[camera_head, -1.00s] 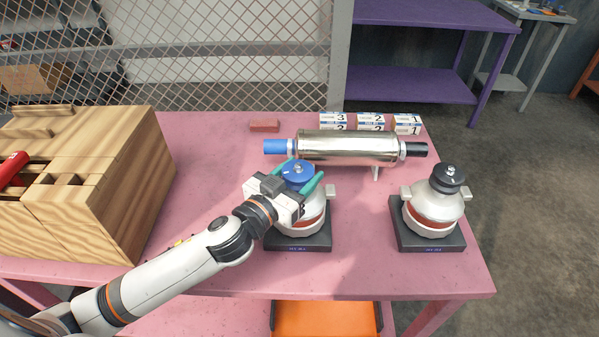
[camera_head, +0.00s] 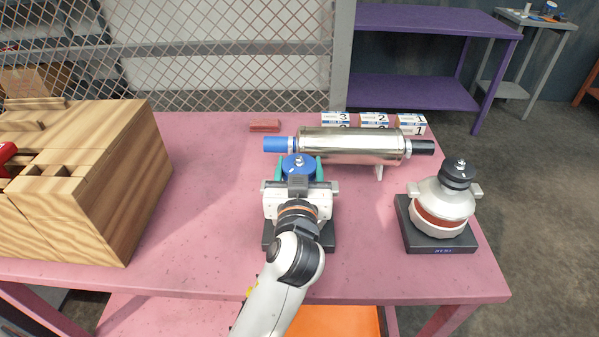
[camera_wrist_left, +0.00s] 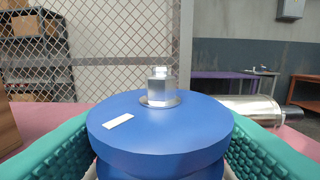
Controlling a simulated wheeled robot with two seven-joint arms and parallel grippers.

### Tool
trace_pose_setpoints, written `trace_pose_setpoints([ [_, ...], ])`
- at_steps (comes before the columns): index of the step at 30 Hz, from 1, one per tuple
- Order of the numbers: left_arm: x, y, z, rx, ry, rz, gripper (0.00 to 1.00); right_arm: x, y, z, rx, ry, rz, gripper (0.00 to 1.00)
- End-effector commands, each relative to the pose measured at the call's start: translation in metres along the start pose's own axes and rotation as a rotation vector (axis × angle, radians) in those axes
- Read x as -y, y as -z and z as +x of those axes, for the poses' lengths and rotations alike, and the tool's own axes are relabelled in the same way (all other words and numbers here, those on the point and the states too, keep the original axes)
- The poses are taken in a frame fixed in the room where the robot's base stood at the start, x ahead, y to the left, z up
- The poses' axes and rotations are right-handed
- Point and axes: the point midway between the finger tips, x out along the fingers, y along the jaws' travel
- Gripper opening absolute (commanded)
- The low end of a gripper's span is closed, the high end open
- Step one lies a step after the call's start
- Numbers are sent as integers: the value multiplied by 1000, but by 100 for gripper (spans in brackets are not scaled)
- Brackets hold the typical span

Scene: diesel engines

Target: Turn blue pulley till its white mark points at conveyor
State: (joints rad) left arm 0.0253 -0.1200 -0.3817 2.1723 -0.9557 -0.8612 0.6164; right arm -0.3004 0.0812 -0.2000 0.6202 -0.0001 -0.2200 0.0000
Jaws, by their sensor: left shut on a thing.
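The blue pulley (camera_head: 292,162) sits on top of a pump-like unit on a dark base (camera_head: 328,240) on the pink table. My left gripper (camera_head: 299,170) reaches it from the front, with one green finger on each side, and is shut on it. In the left wrist view the pulley (camera_wrist_left: 160,138) fills the middle between the green fingers, with a silver nut at its centre. Its white mark (camera_wrist_left: 118,121) lies left of the nut and slightly towards me. The gripper hides most of the unit below. I cannot make out a conveyor for certain. My right gripper is not in view.
A silver cylinder (camera_head: 350,145) with blue and black ends lies just behind the pulley. A similar unit with a black pulley (camera_head: 457,172) stands at right. A wooden box (camera_head: 135,190) is at left. Numbered boxes (camera_head: 375,120) and a red block (camera_head: 265,126) are at the back.

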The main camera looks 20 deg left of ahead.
Motion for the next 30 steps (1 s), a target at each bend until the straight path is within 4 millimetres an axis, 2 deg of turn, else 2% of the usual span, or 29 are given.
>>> trace_pose_setpoints([
  [13, 0, -2, 0, 5, -10, 2, 34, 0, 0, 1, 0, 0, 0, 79],
  [14, 0, -2, 0, 5, -10, 2, 62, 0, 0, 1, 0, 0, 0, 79],
  [17, 0, -2, 0, 4, -9, 1, 78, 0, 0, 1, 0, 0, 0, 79],
  [30, -1, -1, 3, 2, -6, 0, 79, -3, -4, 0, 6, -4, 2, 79],
])
